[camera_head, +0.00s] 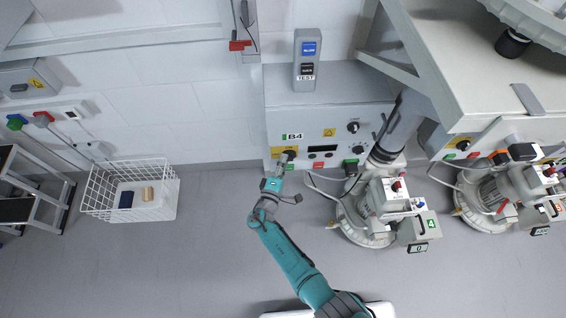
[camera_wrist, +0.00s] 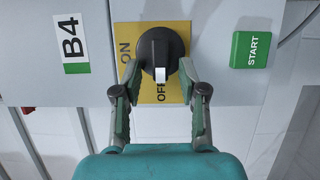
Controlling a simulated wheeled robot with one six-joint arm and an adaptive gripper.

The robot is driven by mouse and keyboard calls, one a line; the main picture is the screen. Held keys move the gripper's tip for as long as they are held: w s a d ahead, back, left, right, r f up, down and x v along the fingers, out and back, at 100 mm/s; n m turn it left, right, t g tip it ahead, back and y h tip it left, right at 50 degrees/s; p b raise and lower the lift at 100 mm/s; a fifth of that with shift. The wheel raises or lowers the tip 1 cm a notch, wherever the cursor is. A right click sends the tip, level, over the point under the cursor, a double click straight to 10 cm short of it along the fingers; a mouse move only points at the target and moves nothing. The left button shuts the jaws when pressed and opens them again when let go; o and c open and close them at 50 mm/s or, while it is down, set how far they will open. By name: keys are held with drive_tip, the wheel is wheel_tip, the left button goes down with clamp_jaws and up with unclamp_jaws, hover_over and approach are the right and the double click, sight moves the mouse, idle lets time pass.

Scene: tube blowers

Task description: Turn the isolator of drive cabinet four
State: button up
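Drive cabinet B4 (camera_head: 345,118) is a grey box on the wall, with its B4 label (camera_wrist: 72,44) at the left in the wrist view. Its isolator is a round black knob (camera_wrist: 160,44) on a yellow plate (camera_wrist: 126,32) marked ON and OFF. The knob's white mark points down in the wrist view, toward OFF. My gripper (camera_wrist: 158,72) is at the isolator, with one finger on each side of the knob. The fingers are spread; I cannot tell whether they touch it. In the head view my gripper (camera_head: 281,166) hides part of the isolator.
A green START button (camera_wrist: 250,50) is right of the isolator in the wrist view. A grey TEST box (camera_head: 307,60) stands above the cabinet. A blower (camera_head: 368,215) stands right of my arm. A white wire basket (camera_head: 130,190) is on the floor at left.

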drive_tip(key=v, duration=1.2)
drive_tip(key=shift+w+d, duration=0.1)
